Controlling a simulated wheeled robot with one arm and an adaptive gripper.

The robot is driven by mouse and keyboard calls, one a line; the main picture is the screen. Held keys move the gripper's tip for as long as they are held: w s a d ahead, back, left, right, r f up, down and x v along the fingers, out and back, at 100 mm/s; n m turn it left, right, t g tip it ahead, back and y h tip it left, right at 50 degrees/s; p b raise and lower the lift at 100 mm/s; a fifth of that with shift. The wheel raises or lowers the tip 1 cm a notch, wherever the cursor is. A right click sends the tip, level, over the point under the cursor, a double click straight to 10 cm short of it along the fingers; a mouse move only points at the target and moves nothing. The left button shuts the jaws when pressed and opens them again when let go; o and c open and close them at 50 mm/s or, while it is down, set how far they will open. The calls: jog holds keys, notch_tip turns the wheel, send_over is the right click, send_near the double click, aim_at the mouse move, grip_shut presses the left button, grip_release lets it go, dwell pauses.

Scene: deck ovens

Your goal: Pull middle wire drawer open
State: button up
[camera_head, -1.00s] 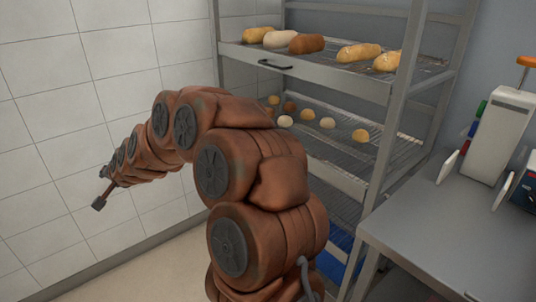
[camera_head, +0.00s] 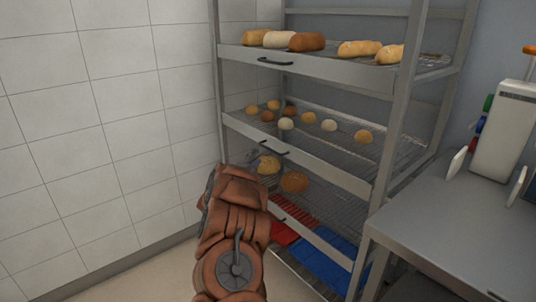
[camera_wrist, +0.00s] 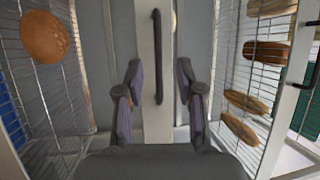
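The middle wire drawer (camera_head: 325,170) has a grey front and a dark bar handle (camera_head: 273,147), with several rolls on its wire shelf. It looks shut, level with the rack frame. In the wrist view the drawer front (camera_wrist: 156,115) runs upright, with its handle (camera_wrist: 157,57) near the centre. My gripper (camera_wrist: 160,78) is open, its two fingers apart on either side of the handle's lower part as pictured. I cannot tell how far the handle is from the fingertips. In the head view my arm hides most of the gripper.
The top drawer (camera_head: 320,70) holds several loaves and has its own handle (camera_head: 275,62). Below are two round breads (camera_head: 294,182), red cloth-like items (camera_head: 288,222) and blue ones (camera_head: 325,258). A steel table (camera_head: 450,230) stands close at right; a tiled wall (camera_head: 100,120) is at left.

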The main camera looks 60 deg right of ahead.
aim_at(268, 148)
jog(key=shift+m+g, duration=0.3)
jog(key=shift+g, duration=0.2)
jog(key=shift+s+d+r+p, duration=0.1)
jog(key=shift+d+r, duration=0.05)
jog(key=shift+d, duration=1.25)
jog(key=shift+s+d+r+p, duration=0.1)
jog(key=shift+d+r, duration=0.1)
jog(key=shift+d, duration=1.25)
jog(key=shift+d+r+p, duration=0.1)
jog(key=shift+d+r, duration=0.05)
jog(key=shift+d, duration=1.25)
jog(key=shift+c, duration=0.3)
grip_shut()
